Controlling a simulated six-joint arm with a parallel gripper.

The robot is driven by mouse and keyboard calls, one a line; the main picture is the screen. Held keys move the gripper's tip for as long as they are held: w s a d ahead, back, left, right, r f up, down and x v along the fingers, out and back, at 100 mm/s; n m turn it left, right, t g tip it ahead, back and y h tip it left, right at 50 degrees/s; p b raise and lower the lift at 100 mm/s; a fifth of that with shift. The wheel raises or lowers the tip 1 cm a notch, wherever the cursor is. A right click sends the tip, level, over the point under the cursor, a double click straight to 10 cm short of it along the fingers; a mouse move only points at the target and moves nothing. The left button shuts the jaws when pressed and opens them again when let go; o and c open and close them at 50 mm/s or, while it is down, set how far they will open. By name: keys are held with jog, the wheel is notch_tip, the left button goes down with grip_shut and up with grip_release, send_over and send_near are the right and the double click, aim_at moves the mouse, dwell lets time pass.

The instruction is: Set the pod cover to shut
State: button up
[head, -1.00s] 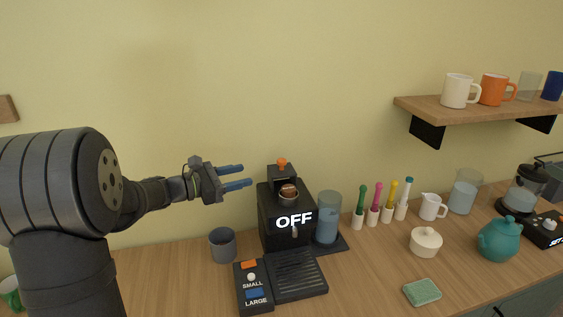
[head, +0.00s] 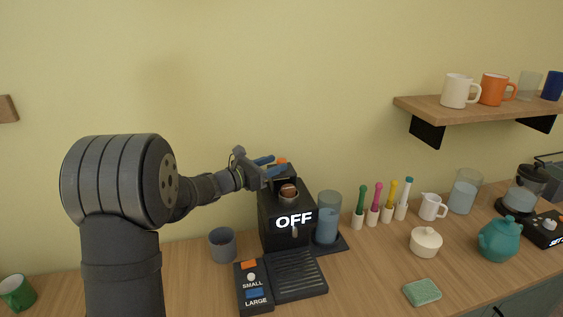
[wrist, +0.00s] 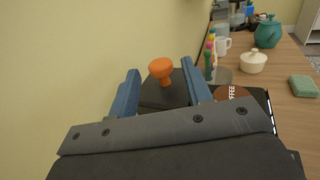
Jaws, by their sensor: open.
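The black coffee machine (head: 272,226) stands on the counter against the wall, its front reading OFF. Its pod cover stands raised at the back of the top, with an orange knob that shows in the wrist view (wrist: 161,70). A brown coffee pod (head: 289,190) sits in the opening in front of the cover; its lettered top also shows in the wrist view (wrist: 232,93). My gripper (head: 268,166) is open at the cover. In the wrist view its two blue fingers (wrist: 160,92) stand on either side of the dark cover and knob; I cannot tell whether they touch it.
A grey cup (head: 222,246) and a SMALL/LARGE button panel (head: 254,288) stand at the machine's front left. A water tank (head: 328,218) is at its right. Several coloured-top holders, a white jug (head: 432,207) and a teal teapot (head: 499,240) stand farther right.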

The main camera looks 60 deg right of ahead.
aim_at(278, 162)
jog(key=shift+x, duration=1.75)
grip_shut()
jog(key=s+a, duration=0.5)
jog(key=shift+s+a, duration=0.45)
jog(key=shift+s, duration=0.05)
grip_release()
jog(key=shift+a, duration=0.1)
